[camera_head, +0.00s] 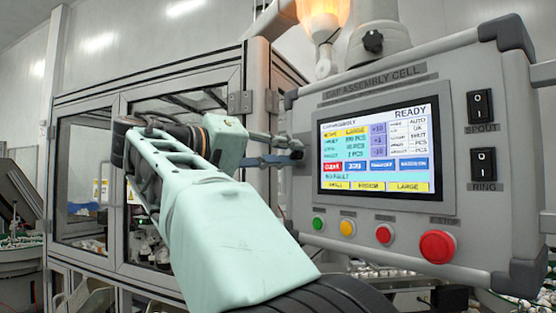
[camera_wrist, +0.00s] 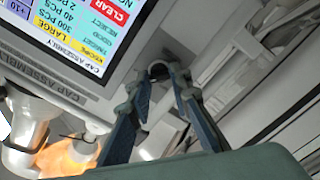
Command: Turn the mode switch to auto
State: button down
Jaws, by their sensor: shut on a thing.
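The control panel (camera_head: 470,75) stands at the right in the head view, with its screen (camera_head: 375,150) lit. The screen reads READY, and a row at its top right reads AUTO. My gripper (camera_head: 297,149) is at the panel's left side face, its blue fingers level with the screen. In the wrist view my gripper (camera_wrist: 160,72) is shut on a small dark part at the panel's side, which I take for the mode switch (camera_wrist: 157,68). The fingertips cover most of it, so I cannot read its position. The side face is hidden in the head view.
Green, yellow and red buttons (camera_head: 383,234) and a larger red button (camera_head: 438,246) line the panel's lower front. Two black rocker switches (camera_head: 481,106) are at its right. A glazed machine frame (camera_head: 85,110) stands behind my arm. A lit orange lamp (camera_head: 323,18) is above.

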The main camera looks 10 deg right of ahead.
jog(key=shift+m, duration=0.7)
jog(key=c, duration=1.8)
grip_release()
jog(key=shift+o, duration=0.2)
jog(key=shift+a, duration=0.1)
jog(key=v, duration=1.2)
